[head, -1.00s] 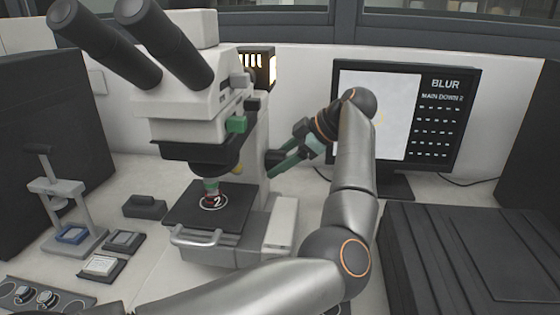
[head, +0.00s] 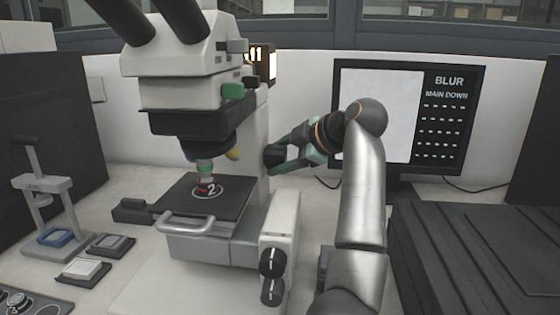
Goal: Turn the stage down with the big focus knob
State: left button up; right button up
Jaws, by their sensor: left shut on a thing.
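The white microscope (head: 188,88) stands left of centre. Its dark stage (head: 232,200) carries a mark "2" in a white circle, and an objective (head: 205,167) points down close above it. The big focus knob (head: 273,157) is black and sticks out from the right side of the microscope column. My left gripper (head: 281,158) has its green fingers shut around this knob, coming from the right. The fingers hide part of the knob. The monitor (head: 392,115) reads "BLUR" and "MAIN DOWN", beside a pale blank picture. My right gripper is not in view.
Two small black knobs (head: 272,263) sit low on the microscope's front right. A grey press-like stand (head: 43,185) and small trays (head: 83,270) are at the left. A dark ribbed case (head: 480,260) fills the lower right.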

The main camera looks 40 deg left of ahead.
pick_arm(q)
jog(key=o, duration=1.4)
jog(key=shift+c, duration=0.2)
jog(key=shift+d+r, duration=0.1)
jog(key=shift+d, duration=0.05)
jog(key=p+v, duration=0.1)
jog(key=v, duration=1.1)
jog(key=shift+r, duration=0.1)
